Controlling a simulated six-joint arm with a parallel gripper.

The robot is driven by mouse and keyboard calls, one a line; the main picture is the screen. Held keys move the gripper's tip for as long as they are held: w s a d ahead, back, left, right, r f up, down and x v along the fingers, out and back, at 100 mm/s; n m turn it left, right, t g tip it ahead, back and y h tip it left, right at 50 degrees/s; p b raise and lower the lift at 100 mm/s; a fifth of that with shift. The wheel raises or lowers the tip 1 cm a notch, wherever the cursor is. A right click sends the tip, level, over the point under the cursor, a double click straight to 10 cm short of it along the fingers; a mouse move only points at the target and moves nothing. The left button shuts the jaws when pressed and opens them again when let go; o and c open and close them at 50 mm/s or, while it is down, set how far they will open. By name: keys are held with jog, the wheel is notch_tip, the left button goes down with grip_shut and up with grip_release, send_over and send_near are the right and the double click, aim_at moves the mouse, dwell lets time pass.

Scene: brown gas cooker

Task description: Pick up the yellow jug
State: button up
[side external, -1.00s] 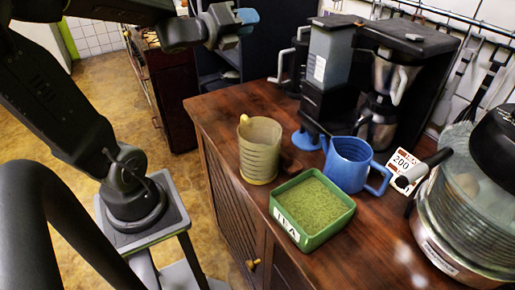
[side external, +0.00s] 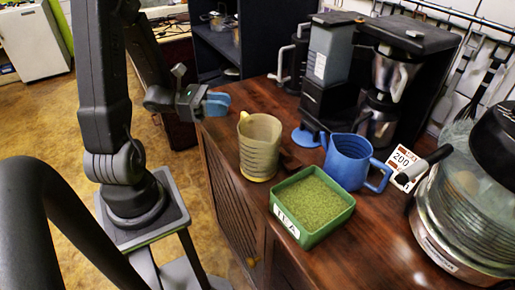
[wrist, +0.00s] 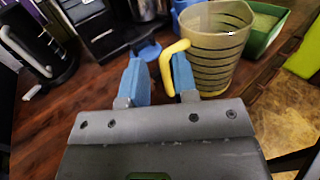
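The yellow jug (side external: 259,146) stands upright near the left edge of the wooden counter, pale and ribbed with a yellow handle. In the wrist view the jug (wrist: 214,45) is at the upper right, its handle (wrist: 167,66) curving toward my gripper. My gripper (side external: 222,103) has blue fingers and is just left of the jug in the side view, near its rim height. In the wrist view my gripper (wrist: 158,65) is open with a gap between the fingers; the handle overlaps the right finger's inner side. I cannot tell whether they touch.
A green box (side external: 303,229) of green granules stands in front of the jug, with a blue jug (side external: 349,163) to the right. A coffee machine (side external: 375,80) stands behind. A glass-sided appliance (side external: 465,200) fills the right. The counter's left edge is near.

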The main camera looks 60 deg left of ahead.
aim_at(251, 125)
notch_tip(251, 125, down, 6)
jog(key=shift+r, duration=0.1)
jog(key=shift+x, duration=3.8)
jog(key=shift+a, duration=0.1)
jog(key=shift+c, duration=0.4)
grip_shut()
